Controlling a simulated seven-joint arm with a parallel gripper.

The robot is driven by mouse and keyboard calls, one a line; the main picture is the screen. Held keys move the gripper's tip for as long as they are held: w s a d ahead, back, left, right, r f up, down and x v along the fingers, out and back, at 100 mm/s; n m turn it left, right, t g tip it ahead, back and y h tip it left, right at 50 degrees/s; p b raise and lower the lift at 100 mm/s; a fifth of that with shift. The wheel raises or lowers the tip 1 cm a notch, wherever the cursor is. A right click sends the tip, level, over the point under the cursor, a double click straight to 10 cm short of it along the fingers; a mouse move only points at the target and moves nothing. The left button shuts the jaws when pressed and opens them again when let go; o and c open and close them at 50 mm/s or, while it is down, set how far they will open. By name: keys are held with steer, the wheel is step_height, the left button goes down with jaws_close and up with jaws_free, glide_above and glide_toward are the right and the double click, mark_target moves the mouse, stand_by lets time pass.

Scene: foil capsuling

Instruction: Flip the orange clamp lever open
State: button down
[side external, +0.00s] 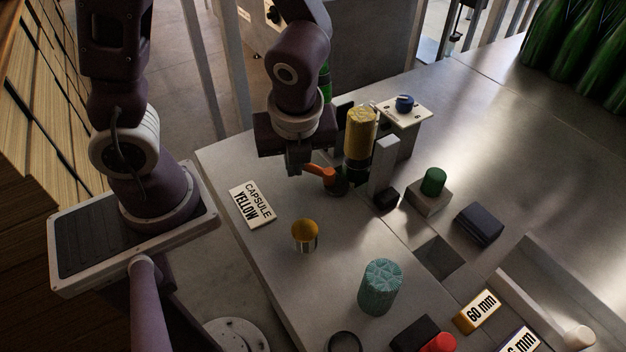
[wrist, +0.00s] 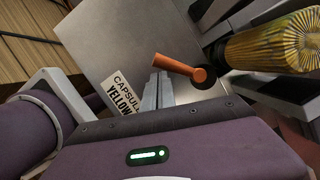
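The orange clamp lever (side external: 322,173) sticks out from a dark round pivot on the clamp in the side view. In the wrist view the lever (wrist: 180,67) runs from its free end, just beyond my fingertips, to an orange hub at the right. My gripper (side external: 298,168) is low over the bench, left of the lever's free end. In the wrist view its two fingers (wrist: 158,80) are together with nothing seen between them. The tips are very close to the lever; I cannot tell if they touch. A yellow capsule-topped bottle (side external: 360,133) stands in the clamp station.
A "CAPSULE YELLOW" card (side external: 252,203) lies left of the gripper. A gold-topped cylinder (side external: 305,236) and a teal ribbed capsule (side external: 380,287) stand in front. A grey post (side external: 384,160) and a blue knob (side external: 404,103) stand right of the lever.

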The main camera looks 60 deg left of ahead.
steer(key=shift+w+a, duration=0.65)
steer(key=shift+a, duration=0.35)
steer(key=shift+w+a, duration=0.5)
steer(key=shift+w, duration=0.2)
steer(key=shift+w+a, duration=0.1)
steer(key=shift+w, duration=0.05)
steer(key=s, duration=0.2)
steer(key=s+r, duration=0.1)
steer(key=s, duration=0.1)
steer(key=shift+s+r, duration=0.1)
step_height(320, 180, up, 9)
steer(key=s, duration=0.2)
steer(key=shift+s, duration=0.35)
steer(key=shift+r, duration=0.1)
